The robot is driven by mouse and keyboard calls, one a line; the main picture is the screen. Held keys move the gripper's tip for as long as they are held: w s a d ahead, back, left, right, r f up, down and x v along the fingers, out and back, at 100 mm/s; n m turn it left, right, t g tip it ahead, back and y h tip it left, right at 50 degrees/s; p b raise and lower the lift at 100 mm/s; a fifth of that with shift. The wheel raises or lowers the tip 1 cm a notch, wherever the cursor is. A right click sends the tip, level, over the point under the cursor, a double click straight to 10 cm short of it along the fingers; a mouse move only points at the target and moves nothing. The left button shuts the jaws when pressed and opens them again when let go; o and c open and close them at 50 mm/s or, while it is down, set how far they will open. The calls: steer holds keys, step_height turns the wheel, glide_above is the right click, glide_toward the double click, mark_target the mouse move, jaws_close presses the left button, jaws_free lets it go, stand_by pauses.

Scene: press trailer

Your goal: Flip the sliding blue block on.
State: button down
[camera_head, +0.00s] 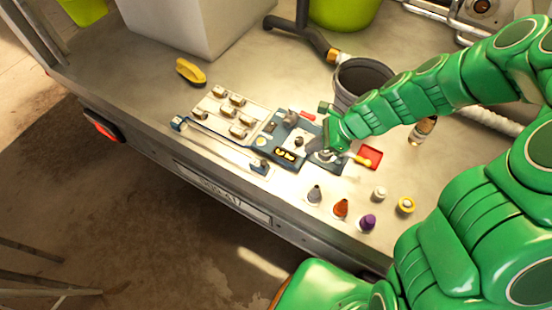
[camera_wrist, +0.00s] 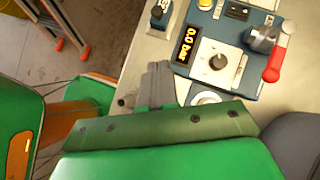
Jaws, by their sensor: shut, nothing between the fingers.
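A pale rail (camera_head: 220,143) lies along the front edge of the trailer bed in the head view. It has a blue piece at its left end (camera_head: 179,123) and another blue piece at its right end (camera_head: 260,166). I cannot tell which of the two slides. My gripper (camera_head: 325,155) is over the right part of the blue control panel (camera_head: 268,142), to the right of the rail and apart from it. In the wrist view its grey fingers (camera_wrist: 157,84) are together and empty, beside the panel's pressure display (camera_wrist: 187,44).
The panel has a knob (camera_wrist: 219,61) and a red-handled valve (camera_wrist: 276,61). A switch board (camera_head: 232,113) lies behind the rail. Several coloured cones and knobs, including a purple one (camera_head: 367,222), stand right. A dark bucket (camera_head: 362,75) stands behind my gripper.

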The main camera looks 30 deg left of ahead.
steer(key=shift+f, duration=0.15)
steer(key=x, duration=1)
steer(key=shift+a+f, duration=0.1)
steer(key=shift+f, duration=0.05)
steer(key=shift+s+a, duration=0.45)
steer(key=shift+a, duration=0.3)
steer(key=shift+s+a+f, duration=0.1)
steer(key=shift+s+a, duration=0.1)
steer(key=shift+a, duration=0.25)
steer(key=shift+s+a+f, duration=0.15)
steer(key=shift+s+a, duration=0.05)
steer(key=shift+a, duration=0.25)
steer(key=a, duration=2.3)
steer(key=shift+a, duration=0.25)
steer(key=shift+d, duration=0.1)
